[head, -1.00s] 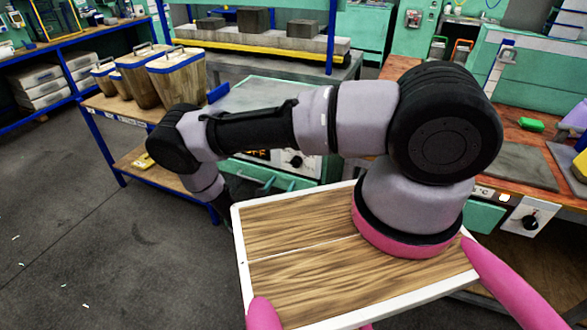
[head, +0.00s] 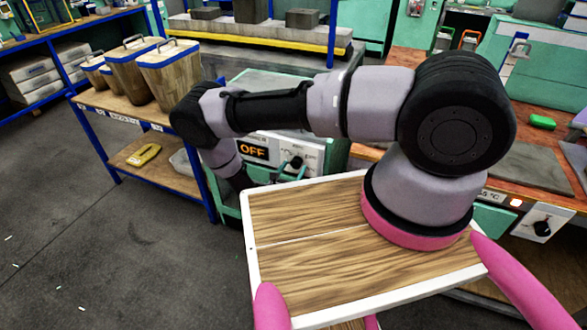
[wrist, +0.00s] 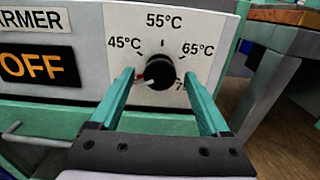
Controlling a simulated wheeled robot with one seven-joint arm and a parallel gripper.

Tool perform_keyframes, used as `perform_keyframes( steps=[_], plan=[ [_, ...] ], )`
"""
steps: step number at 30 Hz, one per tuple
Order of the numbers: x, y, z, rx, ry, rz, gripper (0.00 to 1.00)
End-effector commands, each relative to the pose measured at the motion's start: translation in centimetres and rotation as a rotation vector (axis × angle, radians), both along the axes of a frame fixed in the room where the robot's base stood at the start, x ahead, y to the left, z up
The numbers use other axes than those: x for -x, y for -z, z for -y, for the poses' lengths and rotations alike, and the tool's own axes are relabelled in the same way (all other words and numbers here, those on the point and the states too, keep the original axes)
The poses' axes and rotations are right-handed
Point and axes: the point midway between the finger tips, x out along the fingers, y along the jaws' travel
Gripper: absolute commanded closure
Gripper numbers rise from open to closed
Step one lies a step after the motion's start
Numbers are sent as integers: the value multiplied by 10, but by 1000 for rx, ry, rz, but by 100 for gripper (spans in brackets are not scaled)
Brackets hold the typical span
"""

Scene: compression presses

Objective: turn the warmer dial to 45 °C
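The warmer dial (wrist: 158,72) is a round black knob on a white scale plate marked 45, 55 and 65 °C, with a partly hidden mark at lower right. Its red and white pointer is at the lower left, below the 45 °C mark. The display (wrist: 36,66) reads OFF in orange. My gripper (wrist: 157,76) is open, with one teal finger on each side of the dial; I cannot tell whether they touch it. In the head view the dial (head: 297,162) and the OFF display (head: 253,150) show beneath my arm; my fingers are hard to make out there.
In the head view, a blue-framed shelf (head: 118,114) with wooden bins stands left of the warmer. A bench (head: 430,65) with another dial (head: 541,228) is on the right.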

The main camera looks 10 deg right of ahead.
Motion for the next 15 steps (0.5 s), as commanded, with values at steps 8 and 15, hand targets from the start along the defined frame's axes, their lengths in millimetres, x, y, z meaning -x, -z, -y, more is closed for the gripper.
perform_keyframes(
  steps=[8,15],
  plan=[
    [0,0,0,-1,0,1,100],
    [0,0,0,-29,0,22,100]
  ],
)
